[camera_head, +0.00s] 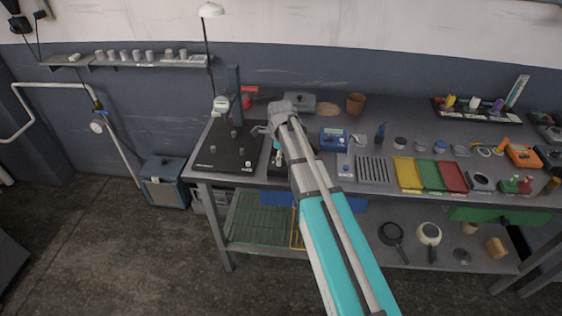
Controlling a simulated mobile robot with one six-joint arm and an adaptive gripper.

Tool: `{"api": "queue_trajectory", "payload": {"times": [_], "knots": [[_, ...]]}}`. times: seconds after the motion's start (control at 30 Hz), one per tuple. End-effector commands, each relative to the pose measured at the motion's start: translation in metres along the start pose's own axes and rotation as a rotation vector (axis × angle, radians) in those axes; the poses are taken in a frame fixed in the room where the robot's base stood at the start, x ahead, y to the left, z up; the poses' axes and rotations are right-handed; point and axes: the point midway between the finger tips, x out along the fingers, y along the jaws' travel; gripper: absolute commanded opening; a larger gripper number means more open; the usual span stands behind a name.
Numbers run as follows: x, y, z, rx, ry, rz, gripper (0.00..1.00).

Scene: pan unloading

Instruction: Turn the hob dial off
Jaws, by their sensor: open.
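My arm reaches up from the bottom of the head view to the left part of the workbench (400,115). My gripper (266,131) is at its far end, small and partly hidden by my own wrist; it is open. It is over the right edge of a black flat plate (215,150) with several small knob-like pieces on it. A small pale piece (248,166) sits near the plate's front right corner. I cannot tell which piece is the hob dial or whether the gripper touches one. My arm hides part of the bench right of the plate.
A thin lamp post (207,60) and an upright column stand behind the plate. A blue device (333,138) and a grey ribbed tray (372,170) lie right of my arm. Two pans, one dark (391,234) and one pale (429,233), are on the lower shelf.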

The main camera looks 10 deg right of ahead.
Motion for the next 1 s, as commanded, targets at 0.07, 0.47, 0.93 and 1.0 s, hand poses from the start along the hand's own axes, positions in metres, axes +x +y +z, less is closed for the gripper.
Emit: {"api": "queue_trajectory", "payload": {"times": [0.07, 0.47, 0.93, 1.0], "knots": [[0.0045, 0.0, 0.0, 0.0, 0.0, 0.0, 0.83], [0.0058, 0.0, 0.0, 0.0, 0.0, 0.0, 0.83], [0.0058, 0.0, 0.0, 0.0, 0.0, 0.0, 0.05], [0.0059, 0.0, 0.0, 0.0, 0.0, 0.0, 0.01]]}}
